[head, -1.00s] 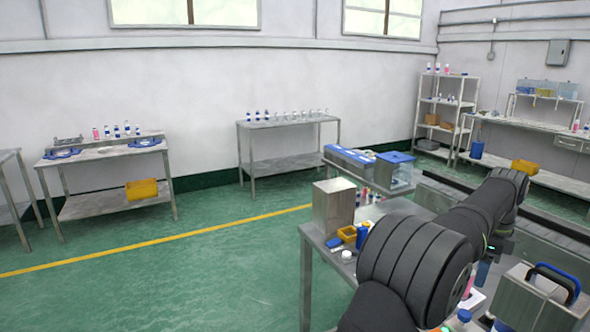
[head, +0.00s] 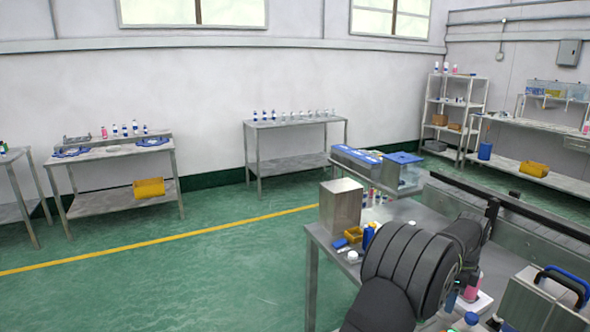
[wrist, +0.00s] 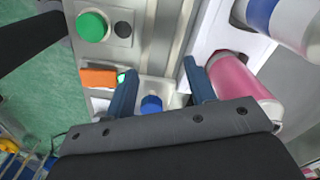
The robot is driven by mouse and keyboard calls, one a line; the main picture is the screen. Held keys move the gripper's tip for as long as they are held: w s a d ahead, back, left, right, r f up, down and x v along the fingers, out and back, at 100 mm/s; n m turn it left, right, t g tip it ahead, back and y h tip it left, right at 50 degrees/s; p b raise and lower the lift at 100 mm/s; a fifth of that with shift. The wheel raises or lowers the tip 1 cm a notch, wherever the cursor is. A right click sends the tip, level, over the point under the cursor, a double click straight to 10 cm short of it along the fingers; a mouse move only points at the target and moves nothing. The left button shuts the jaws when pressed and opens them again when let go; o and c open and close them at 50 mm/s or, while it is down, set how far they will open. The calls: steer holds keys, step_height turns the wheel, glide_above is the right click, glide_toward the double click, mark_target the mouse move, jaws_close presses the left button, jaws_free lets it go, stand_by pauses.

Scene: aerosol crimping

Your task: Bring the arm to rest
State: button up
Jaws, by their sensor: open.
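My gripper (wrist: 160,92) is open in the wrist view, its two dark blue fingers apart. Nothing is held between them. A blue-capped item (wrist: 151,104) shows in the gap between the fingers, beyond them. A pink can (wrist: 243,88) lies close to the right finger in the picture; I cannot tell whether they touch. In the head view my arm covers the right front of the steel workbench (head: 318,238), and my gripper is hidden there.
A steel case with blue handle (head: 545,300) stands at right. In the wrist view are a green button (wrist: 92,27) and an orange block (wrist: 98,78). The green floor at left is clear.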

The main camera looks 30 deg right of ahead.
steer(key=w, duration=0.5)
steer(key=shift+w, duration=0.3)
step_height(320, 180, up, 18)
steer(key=shift+a+f+n, duration=0.15)
steer(key=shift+n, duration=0.15)
steer(key=o, duration=1.1)
steer(key=s+a+r+n+h, duration=0.2)
steer(key=s+a+r+n, duration=0.2)
steer(key=s+a+n, duration=0.3)
steer(key=s+a+r+n+h, duration=0.3)
steer(key=s+a+r+n, duration=0.25)
steer(key=s, duration=0.35)
steer(key=a+x, duration=0.1)
steer(key=x, duration=0.9)
steer(key=shift+f, duration=0.3)
